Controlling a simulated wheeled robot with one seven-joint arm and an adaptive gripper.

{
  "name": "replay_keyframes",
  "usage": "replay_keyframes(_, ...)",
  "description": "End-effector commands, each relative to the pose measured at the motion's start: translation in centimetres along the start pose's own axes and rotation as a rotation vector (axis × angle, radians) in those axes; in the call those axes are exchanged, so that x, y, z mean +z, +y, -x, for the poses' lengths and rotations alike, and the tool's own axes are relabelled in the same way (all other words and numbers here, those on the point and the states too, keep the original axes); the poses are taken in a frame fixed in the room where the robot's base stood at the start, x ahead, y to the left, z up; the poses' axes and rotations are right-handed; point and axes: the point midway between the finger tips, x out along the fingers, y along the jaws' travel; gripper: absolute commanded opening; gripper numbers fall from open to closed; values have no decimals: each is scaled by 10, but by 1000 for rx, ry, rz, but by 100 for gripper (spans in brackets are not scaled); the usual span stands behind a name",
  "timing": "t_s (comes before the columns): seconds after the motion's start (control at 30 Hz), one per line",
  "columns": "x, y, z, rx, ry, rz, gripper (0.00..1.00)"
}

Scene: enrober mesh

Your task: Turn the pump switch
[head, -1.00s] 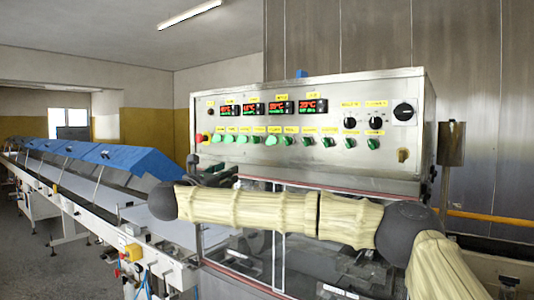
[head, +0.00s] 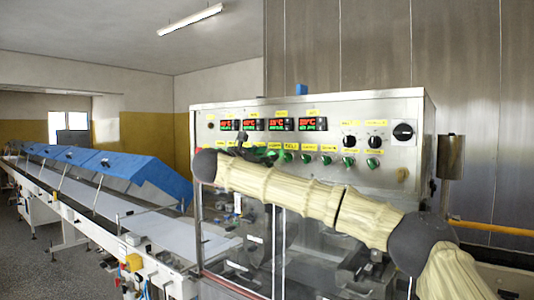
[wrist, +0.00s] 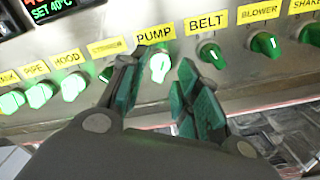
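The pump switch (wrist: 159,66) is a lit, pale green knob under a yellow PUMP label (wrist: 155,34) in the wrist view. My gripper (wrist: 157,80) is open, with one green-padded finger to the left of the knob and one to its right. The knob shows in the gap between the fingers; I cannot tell whether either finger touches it. In the head view my gripper (head: 241,146) is at the switch row of the control panel (head: 375,113), partly hidden by my arm, and the pump switch cannot be made out clearly.
The dark green belt switch (wrist: 212,54) is close to the right finger. The blower switch (wrist: 266,44) is farther right. The lit hood switch (wrist: 74,86) is to the left; the left finger partly covers the switch between it and pump. A conveyor (head: 100,205) with blue covers runs left.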

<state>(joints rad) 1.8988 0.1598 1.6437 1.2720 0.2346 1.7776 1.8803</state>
Motion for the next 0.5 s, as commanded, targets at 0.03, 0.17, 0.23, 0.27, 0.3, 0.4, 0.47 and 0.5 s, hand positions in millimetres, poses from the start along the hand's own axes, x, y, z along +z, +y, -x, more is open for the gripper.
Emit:
replay_keyframes(0.03, 2, 1, -6, -2, 0, 0, 32)
replay_keyframes(0.17, 1, 1, -15, 0, -1, 0, 32)
replay_keyframes(0.23, 1, 1, -18, 1, -1, 0, 32)
replay_keyframes(0.27, 1, 0, -18, 1, -1, 0, 32)
replay_keyframes(0.3, 0, 0, -19, 1, -1, 0, 32)
replay_keyframes(0.4, 0, 0, -20, 1, -1, 0, 32)
replay_keyframes(0.47, 0, 0, -20, 1, -1, 0, 32)
replay_keyframes(0.5, 0, 0, -20, 1, -1, 0, 32)
